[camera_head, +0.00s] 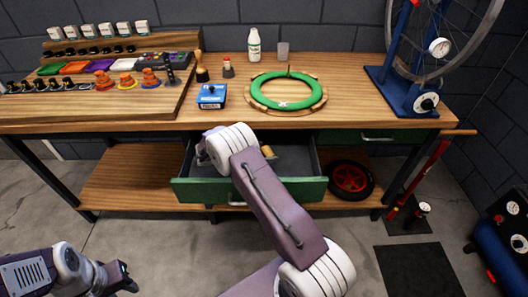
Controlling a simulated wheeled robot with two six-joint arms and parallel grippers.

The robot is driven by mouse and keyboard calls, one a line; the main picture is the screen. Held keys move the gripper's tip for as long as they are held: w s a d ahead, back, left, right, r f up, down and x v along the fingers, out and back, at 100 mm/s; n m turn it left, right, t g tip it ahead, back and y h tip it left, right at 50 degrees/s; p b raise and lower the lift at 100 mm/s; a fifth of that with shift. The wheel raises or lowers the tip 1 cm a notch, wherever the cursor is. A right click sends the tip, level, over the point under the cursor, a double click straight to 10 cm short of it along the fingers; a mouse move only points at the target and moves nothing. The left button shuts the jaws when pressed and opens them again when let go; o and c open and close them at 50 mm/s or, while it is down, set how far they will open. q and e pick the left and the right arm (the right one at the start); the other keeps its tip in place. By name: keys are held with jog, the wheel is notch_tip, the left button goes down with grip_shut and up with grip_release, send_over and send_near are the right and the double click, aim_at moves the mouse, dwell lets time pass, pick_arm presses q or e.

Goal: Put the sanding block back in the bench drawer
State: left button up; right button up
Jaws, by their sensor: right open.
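The bench drawer (250,192) is pulled open, its green front standing out below the bench top and its grey inside partly in view. A small tan piece (268,152) shows inside it beside my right arm; it may be the sanding block, but the arm hides part of it. My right arm reaches over the drawer, and my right gripper (203,153) is open near the drawer's left rear corner, partly hidden by its own wrist. I see nothing held in it. My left gripper (124,280) is low at the lower left, away from the bench, too small to read.
On the bench top (350,90) stand a blue box (211,96), a green ring (287,91), a white bottle (254,45) and a blue wheel stand (405,90). A wheel with a red hub (351,178) lies on the lower shelf, right of the drawer.

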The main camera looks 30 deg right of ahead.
jog(key=v, duration=1.2)
jog(key=shift+r, duration=0.1)
